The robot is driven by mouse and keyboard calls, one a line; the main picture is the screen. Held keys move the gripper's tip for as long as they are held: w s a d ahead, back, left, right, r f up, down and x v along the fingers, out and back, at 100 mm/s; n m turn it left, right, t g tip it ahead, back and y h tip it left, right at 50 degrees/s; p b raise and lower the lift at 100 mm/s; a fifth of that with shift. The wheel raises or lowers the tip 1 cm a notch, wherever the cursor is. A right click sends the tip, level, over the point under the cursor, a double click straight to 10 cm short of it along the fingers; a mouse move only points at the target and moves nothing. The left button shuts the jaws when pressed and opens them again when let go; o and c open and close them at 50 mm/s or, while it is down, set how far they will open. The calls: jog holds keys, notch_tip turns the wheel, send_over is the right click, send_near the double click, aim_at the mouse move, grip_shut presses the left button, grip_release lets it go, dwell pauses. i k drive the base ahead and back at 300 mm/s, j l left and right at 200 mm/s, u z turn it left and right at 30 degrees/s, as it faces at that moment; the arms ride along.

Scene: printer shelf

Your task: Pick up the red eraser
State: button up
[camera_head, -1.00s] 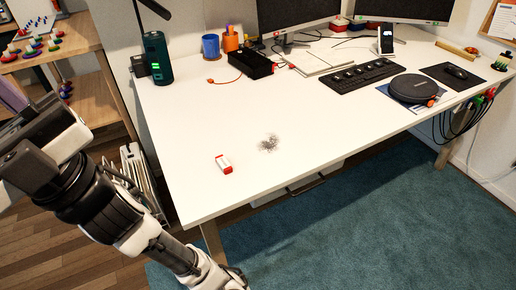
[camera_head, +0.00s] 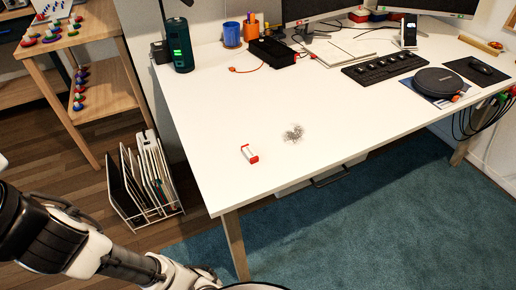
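The red eraser (camera_head: 250,154) is a small white block with red ends. My arm comes in from the lower left. My gripper end (camera_head: 205,277) is at the bottom of the view, in front of the desk and lower in the picture than the eraser, apart from it. Its fingers are too small and cut off to make out.
A dark green cylinder (camera_head: 177,45) stands at the desk's back left. A blue cup (camera_head: 232,34), a black box (camera_head: 271,51), a keyboard (camera_head: 384,68) and a round black device (camera_head: 438,81) sit farther back. A file rack (camera_head: 150,185) stands on the floor left. Desk space around the eraser is clear.

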aim_at(249, 153)
jog(key=j+z, duration=0.5)
jog(key=i+j+z, duration=0.1)
jog(key=j+z, duration=0.2)
jog(key=z, duration=0.15)
